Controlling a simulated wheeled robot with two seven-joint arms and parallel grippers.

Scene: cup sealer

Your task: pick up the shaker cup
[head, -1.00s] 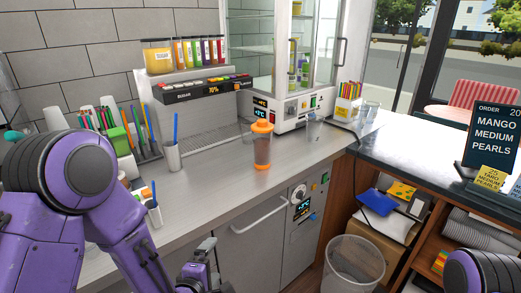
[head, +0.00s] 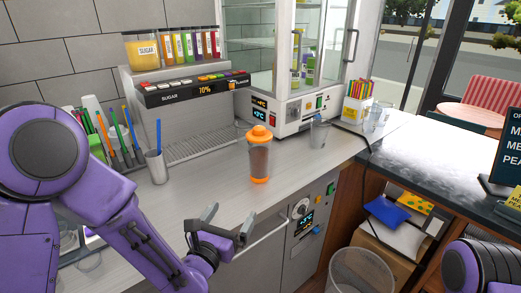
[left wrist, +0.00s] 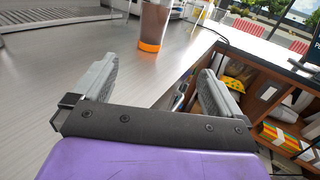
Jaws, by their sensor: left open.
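The shaker cup (head: 259,158) stands upright on the steel counter. It has an orange lid, a clear brownish body and an orange base. My left gripper (head: 229,224) is open and empty at the counter's front edge, nearer to me and a little left of the cup, apart from it. In the left wrist view the lower part of the cup (left wrist: 153,25) shows ahead, beyond the open fingers (left wrist: 158,85); its top is cut off. My right gripper is out of view; only part of my right arm shows at the lower right.
A clear cup (head: 319,133) stands right of the shaker, before the white glass cabinet (head: 290,115). A metal holder with a blue straw (head: 157,167) stands to the left. The sugar dispenser (head: 185,92) is behind. Counter around the shaker is clear. A bin (head: 360,273) stands below right.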

